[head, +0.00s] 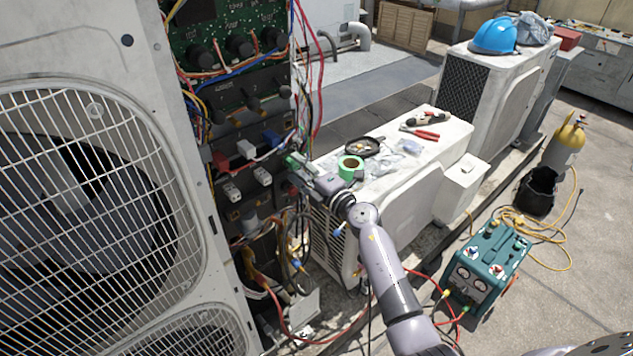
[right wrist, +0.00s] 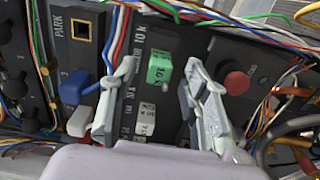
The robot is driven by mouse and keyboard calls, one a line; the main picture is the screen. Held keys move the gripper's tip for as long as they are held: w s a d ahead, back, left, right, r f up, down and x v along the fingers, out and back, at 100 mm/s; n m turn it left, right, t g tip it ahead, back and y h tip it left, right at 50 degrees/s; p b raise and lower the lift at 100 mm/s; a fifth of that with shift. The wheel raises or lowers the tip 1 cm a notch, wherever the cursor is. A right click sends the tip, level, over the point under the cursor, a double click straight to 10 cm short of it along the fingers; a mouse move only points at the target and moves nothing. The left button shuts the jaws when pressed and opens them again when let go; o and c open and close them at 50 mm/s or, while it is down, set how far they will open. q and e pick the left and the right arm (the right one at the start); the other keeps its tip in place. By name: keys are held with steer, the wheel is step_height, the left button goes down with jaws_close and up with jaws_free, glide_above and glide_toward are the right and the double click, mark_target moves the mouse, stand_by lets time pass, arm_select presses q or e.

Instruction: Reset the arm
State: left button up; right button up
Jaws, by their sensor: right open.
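My right arm (head: 383,265) reaches up from the bottom of the head view to the open electrical bay (head: 240,130) of the large condenser. My right gripper (head: 297,172) is at the bay's right edge. In the right wrist view its two fingers (right wrist: 158,72) are spread apart with nothing between them. A dark panel lies beyond the fingers. A green block (right wrist: 160,67) shows between the fingertips, and a round red button (right wrist: 237,83) is to the right of the right finger. Whether a finger touches the panel I cannot tell. My left gripper is not in view.
Loose coloured wires (head: 308,70) hang beside the gripper. The large condenser's fan grille (head: 90,190) fills the left. A white unit (head: 400,190) behind my arm carries green tape (head: 350,166) and red-handled pliers (head: 420,133). A teal machine (head: 487,265) with hoses stands on the floor at right.

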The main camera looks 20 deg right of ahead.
steer(key=v, duration=1)
steer(key=s+f+m+g+h+b, duration=0.15)
steer(key=s+f+m, duration=0.3)
steer(key=f, duration=0.85)
steer(key=s+f+m+g+h, duration=0.2)
steer(key=s+f+m, duration=0.3)
steer(key=f, duration=0.8)
steer(key=s+f+m+g+h+b, duration=0.15)
steer(key=s+f+m, duration=0.35)
steer(key=f, duration=0.9)
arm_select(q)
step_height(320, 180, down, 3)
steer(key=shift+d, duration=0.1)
arm_select(e)
steer(key=s+f+m+g, duration=0.1)
steer(key=s+f+g, duration=0.2)
steer(key=s, duration=0.9)
steer(key=s+f+m+g, duration=0.2)
steer(key=s+f+g, duration=0.2)
steer(key=s+f, duration=0.5)
steer(key=s+f+m+g+h, duration=0.1)
steer(key=s+f+g, duration=0.3)
steer(key=s, duration=1.3)
step_height(320, 180, down, 3)
steer(key=shift+d+f+m, duration=0.1)
steer(key=shift+d+m, duration=0.2)
steer(key=shift+m, duration=0.25)
steer(key=shift+w, duration=0.1)
steer(key=shift+c, duration=0.3)
